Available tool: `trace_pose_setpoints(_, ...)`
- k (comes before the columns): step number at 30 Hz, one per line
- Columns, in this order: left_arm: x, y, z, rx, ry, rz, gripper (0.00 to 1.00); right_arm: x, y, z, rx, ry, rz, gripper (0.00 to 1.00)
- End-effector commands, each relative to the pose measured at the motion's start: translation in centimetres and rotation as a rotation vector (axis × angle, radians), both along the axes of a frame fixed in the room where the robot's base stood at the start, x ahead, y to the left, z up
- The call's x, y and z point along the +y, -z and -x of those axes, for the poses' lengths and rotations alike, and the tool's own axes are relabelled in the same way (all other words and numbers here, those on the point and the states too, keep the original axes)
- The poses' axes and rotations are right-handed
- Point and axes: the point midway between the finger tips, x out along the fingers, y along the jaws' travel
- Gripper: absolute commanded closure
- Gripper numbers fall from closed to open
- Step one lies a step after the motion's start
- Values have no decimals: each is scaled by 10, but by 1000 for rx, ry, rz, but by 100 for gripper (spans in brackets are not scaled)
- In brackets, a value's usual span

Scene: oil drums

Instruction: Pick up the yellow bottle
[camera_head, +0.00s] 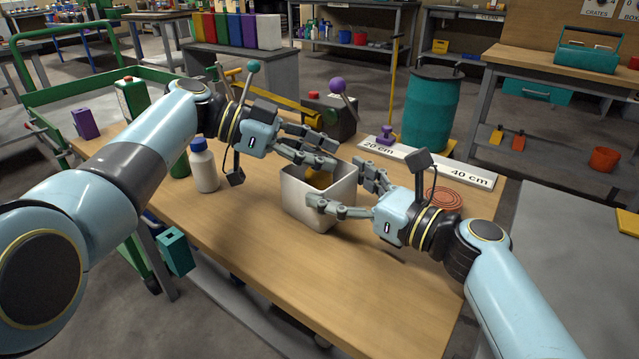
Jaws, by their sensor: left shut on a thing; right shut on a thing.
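A square pale grey bin (309,204) stands on the wooden table. A yellow object (319,179), apparently the yellow bottle, shows inside it, mostly hidden by the bin's walls and by my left fingers. My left gripper (334,154) reaches over the bin's back rim from the left, its fingers right above the yellow object. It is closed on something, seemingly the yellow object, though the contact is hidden. My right gripper (340,188) comes from the right with its fingers spread on two sides of the bin and is shut on the bin.
A white bottle with a blue cap (204,168) and a green bottle (181,165) stand left of the bin. A ruler board (425,162) and a coiled orange-brown disc (444,199) lie at the right. A teal drum (432,110) stands behind. The table's front is clear.

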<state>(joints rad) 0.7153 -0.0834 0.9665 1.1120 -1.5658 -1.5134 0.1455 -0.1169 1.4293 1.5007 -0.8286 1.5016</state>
Motion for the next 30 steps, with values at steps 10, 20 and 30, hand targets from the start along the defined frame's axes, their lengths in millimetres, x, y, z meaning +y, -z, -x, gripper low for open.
trace_pose_setpoints(10,1,-21,1,3,1,-4,100,0,-1,0,-1,0,-1,44)
trace_pose_setpoints(20,0,-86,1,3,0,-1,100,0,0,0,-1,0,-1,44)
trace_pose_setpoints(30,0,-98,1,5,0,0,100,0,0,0,-1,0,-1,44)
